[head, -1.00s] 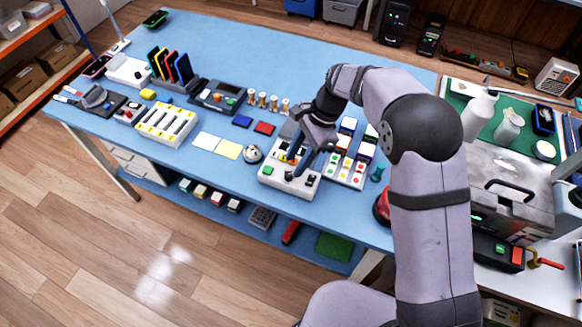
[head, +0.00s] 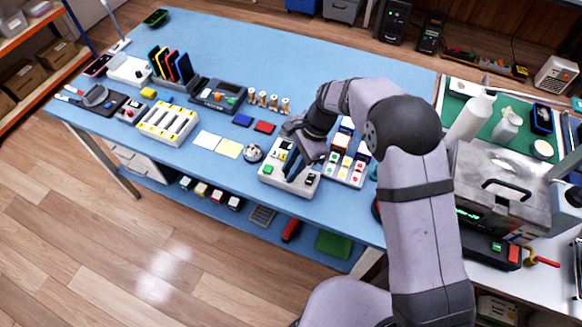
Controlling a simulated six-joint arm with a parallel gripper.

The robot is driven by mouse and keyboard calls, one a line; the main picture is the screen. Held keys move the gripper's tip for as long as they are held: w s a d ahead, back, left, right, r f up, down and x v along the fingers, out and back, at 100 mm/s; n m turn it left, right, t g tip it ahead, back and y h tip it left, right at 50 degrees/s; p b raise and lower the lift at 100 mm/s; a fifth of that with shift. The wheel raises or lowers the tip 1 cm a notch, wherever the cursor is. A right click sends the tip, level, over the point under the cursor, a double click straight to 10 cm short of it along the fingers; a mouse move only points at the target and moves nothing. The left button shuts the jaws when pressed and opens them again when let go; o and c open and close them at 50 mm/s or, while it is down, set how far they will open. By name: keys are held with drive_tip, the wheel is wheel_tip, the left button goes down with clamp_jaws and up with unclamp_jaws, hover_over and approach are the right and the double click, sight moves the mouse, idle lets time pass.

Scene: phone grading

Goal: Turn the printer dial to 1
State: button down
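A white device (head: 273,179) with a green button and small dark controls stands near the front edge of the blue table. It looks like the printer, though no label is readable. Whether the fingers touch or close on the dial is too small to tell.
A white tray of coloured buttons (head: 344,176) stands close on the right of the device. Red and blue blocks (head: 264,128) lie behind.

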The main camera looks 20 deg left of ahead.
drive_tip(key=shift+n, duration=0.3)
drive_tip(key=n, duration=0.1)
drive_tip(key=n+h, duration=0.1)
drive_tip(key=n, duration=0.1)
drive_tip(key=shift+w+a+n+g, duration=0.15)
drive_tip(key=shift+n+g, duration=0.15)
drive_tip(key=shift+g, duration=0.1)
drive_tip(key=n+h, duration=0.2)
drive_tip(key=n, duration=0.2)
drive_tip(key=shift+a+n, duration=0.15)
drive_tip(key=shift+n, duration=0.15)
drive_tip(key=n+h, duration=0.1)
drive_tip(key=n, duration=0.1)
drive_tip(key=n+b, duration=0.1)
drive_tip(key=n, duration=0.1)
drive_tip(key=shift+a+n+h, duration=0.15)
drive_tip(key=shift+n+h, duration=0.15)
drive_tip(key=shift+h, duration=0.1)
drive_tip(key=n, duration=0.2)
drive_tip(key=n+h, duration=0.1)
drive_tip(key=n, duration=0.1)
drive_tip(key=shift+a+n+t+h, duration=0.1)
drive_tip(key=shift+n+t+h, duration=0.2)
drive_tip(key=shift+t, duration=0.1)
drive_tip(key=c, duration=1.6)
unclamp_jaws()
drive_tip(key=shift+c, duration=0.2)
drive_tip(key=shift+r, duration=0.15)
